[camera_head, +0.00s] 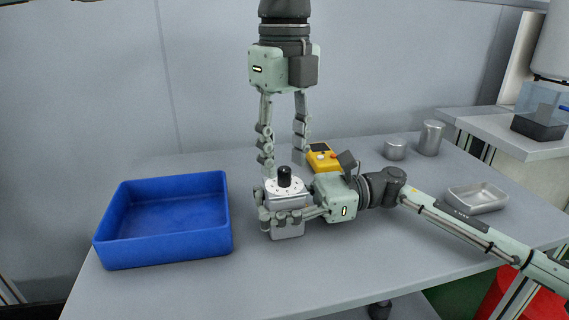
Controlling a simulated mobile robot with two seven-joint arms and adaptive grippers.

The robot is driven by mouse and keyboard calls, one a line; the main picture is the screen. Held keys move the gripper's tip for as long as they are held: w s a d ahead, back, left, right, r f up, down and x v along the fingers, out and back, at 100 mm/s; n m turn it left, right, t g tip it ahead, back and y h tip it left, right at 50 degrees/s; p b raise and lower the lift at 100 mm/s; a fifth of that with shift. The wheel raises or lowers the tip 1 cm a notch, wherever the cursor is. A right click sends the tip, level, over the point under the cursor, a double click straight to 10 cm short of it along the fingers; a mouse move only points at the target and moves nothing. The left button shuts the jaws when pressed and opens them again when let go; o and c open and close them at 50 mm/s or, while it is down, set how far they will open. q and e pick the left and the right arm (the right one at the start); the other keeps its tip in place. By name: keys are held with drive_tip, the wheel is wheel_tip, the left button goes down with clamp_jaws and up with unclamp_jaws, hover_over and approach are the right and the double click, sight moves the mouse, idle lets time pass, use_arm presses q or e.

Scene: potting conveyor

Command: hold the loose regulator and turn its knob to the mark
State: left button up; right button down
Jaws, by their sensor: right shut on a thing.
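The mark on the dial is too small to make out.
A blue tray (165,256) stands at the left of the table (270,290). A yellow device (322,157) lies behind the regulator. The table's front is clear.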

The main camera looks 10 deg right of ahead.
use_arm(q)
drive_tip(key=shift+f, duration=1.1)
clamp_jaws()
